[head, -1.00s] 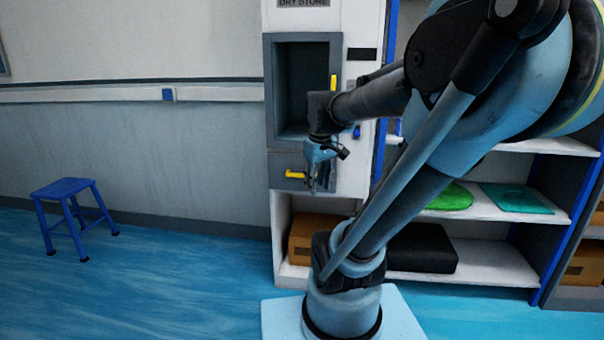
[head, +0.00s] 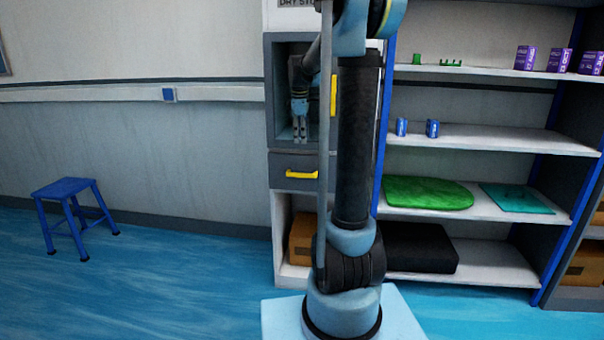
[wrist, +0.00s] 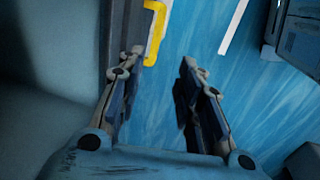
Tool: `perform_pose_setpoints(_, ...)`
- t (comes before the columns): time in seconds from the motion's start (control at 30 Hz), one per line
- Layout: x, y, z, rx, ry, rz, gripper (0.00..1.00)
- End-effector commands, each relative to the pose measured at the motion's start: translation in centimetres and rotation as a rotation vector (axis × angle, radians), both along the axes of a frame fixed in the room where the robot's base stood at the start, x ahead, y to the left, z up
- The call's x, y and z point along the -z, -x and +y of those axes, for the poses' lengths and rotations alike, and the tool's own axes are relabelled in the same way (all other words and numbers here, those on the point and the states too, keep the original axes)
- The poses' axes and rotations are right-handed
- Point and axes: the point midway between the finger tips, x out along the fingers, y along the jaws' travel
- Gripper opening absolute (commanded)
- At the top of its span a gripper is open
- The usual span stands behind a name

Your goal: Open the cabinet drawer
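The cabinet drawer (head: 283,180) is a grey front low on the white cabinet and looks closed. Its yellow handle (head: 302,174) is a horizontal bar on that front. My gripper (head: 301,136) points down in front of the dark cabinet opening, above the drawer handle. In the wrist view my gripper (wrist: 162,68) has its fingers spread with nothing between them. A yellow handle (wrist: 155,32) shows there just beyond the left fingertip, apart from the fingers. My arm hides the right part of the drawer front.
A second yellow handle (head: 333,96) stands upright beside the cabinet opening (head: 290,60). An open shelf unit (head: 490,140) with cans, boxes and mats is on the right. A blue stool (head: 68,190) stands at the left, with clear floor between it and the cabinet.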

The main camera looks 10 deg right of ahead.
Motion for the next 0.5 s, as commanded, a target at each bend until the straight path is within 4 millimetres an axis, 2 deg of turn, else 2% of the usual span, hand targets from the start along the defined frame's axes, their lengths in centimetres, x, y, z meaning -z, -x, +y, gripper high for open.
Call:
perform_pose_setpoints(0.27,1.5,-1.0,0.0,-0.020,0.005,0.001,0.33)
perform_pose_setpoints(0.5,5.4,-1.7,-0.3,-0.018,0.004,0.001,0.33)
